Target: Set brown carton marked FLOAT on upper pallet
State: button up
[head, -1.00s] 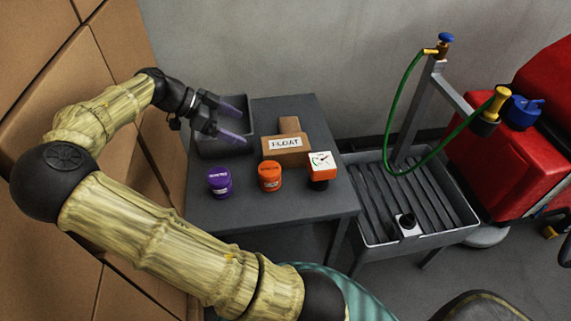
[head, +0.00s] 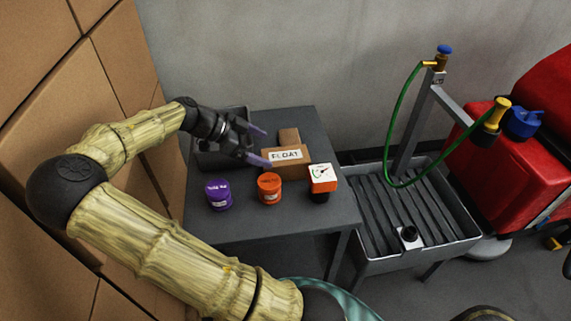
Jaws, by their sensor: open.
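The brown carton marked FLOAT (head: 294,168) stands on the dark grey table (head: 322,209), with a narrower brown upper part behind its white label. My gripper (head: 264,147) is open, its two purple fingers pointing right at the carton's left side. The nearer fingertip overlaps the label's left edge in the picture; I cannot tell whether it touches. The farther fingertip is just left of the narrow upper part. Nothing is seen between the fingers. I cannot make out an upper pallet in this view.
A purple jar (head: 219,195), an orange jar (head: 269,188) and a white-faced gauge on an orange block (head: 322,179) stand in front of the carton. A grey bin (head: 207,157) is behind my gripper. Large brown boxes (head: 40,120) rise at left; a ribbed drain tray (head: 455,243) is at right.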

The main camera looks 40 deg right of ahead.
aim_at(282, 156)
jog(key=shift+x, duration=1.85)
jog(key=x, duration=0.5)
jog(key=shift+w+d+f, duration=0.1)
jog(key=shift+w+f, duration=0.05)
jog(key=shift+f, duration=0.05)
jog(key=c, duration=1.4)
jog(key=shift+o, duration=0.2)
notch_tip(282, 156, up, 10)
jog(key=shift+r, duration=0.1)
